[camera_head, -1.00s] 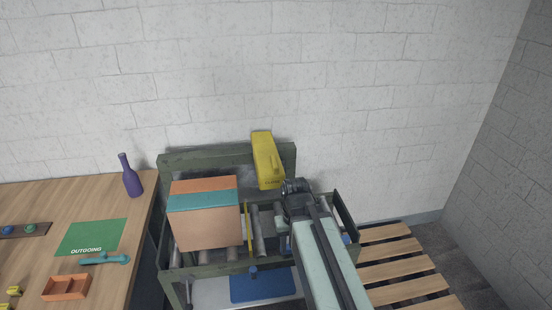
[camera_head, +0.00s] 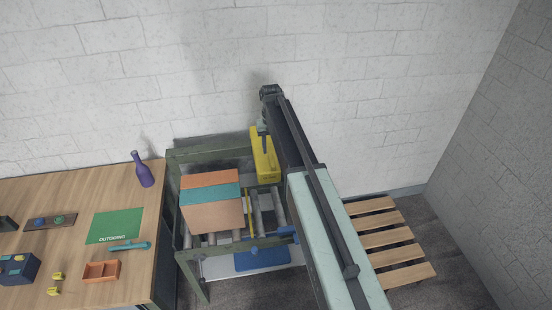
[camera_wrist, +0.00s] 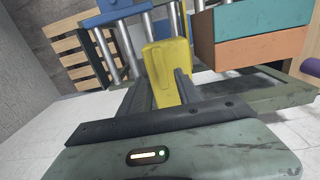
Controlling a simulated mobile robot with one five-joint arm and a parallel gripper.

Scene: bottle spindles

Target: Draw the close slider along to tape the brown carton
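The brown carton (camera_head: 215,216), with a teal band across its top, sits on the green-framed roller stand (camera_head: 208,153). The yellow slider (camera_head: 266,166) stands right of the carton, toward the back rail. In the wrist view, the carton (camera_wrist: 262,52) is at upper right and the slider (camera_wrist: 168,62) is in the middle. My gripper (camera_wrist: 163,78) has its fingers apart, one on each side of the slider's near part; contact is not clear. In the head view my arm reaches past the slider's right side and hides the fingertips.
A wooden pallet (camera_head: 385,240) lies right of the stand, with the wall close behind. The table at left holds a purple bottle (camera_head: 143,170), a green OUTGOING mat (camera_head: 114,226) and an orange tray (camera_head: 101,271). A blue panel (camera_head: 262,261) shows low under the stand.

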